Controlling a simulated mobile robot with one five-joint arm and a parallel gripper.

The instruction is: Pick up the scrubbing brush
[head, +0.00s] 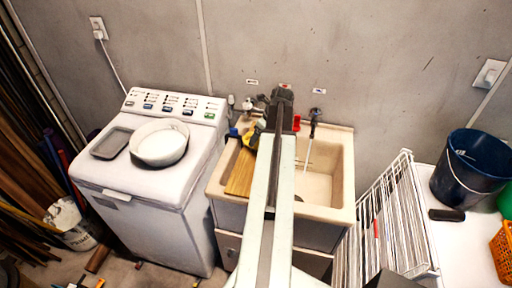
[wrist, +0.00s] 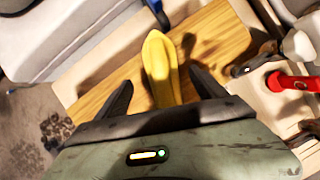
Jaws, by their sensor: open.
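A long yellow object (wrist: 160,68), which I take to be the scrubbing brush, lies over a wooden board (wrist: 92,100) in the wrist view. Its bristles are not visible. My gripper (wrist: 161,78) is open, with one dark finger on each side of the yellow object and gaps between. The near end of the object is hidden by my gripper body. In the head view, a yellow patch (head: 250,138) shows beside my arm, above the wooden board (head: 241,174) at the sink's left side. My arm hides part of this area.
The sink (head: 343,185) has taps along its back, one with a red handle (wrist: 290,82). A white washing machine (head: 150,190) stands to the left with a bowl (head: 159,143) on it. To the right are a white rack (head: 385,215) and a dark blue bucket (head: 470,170).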

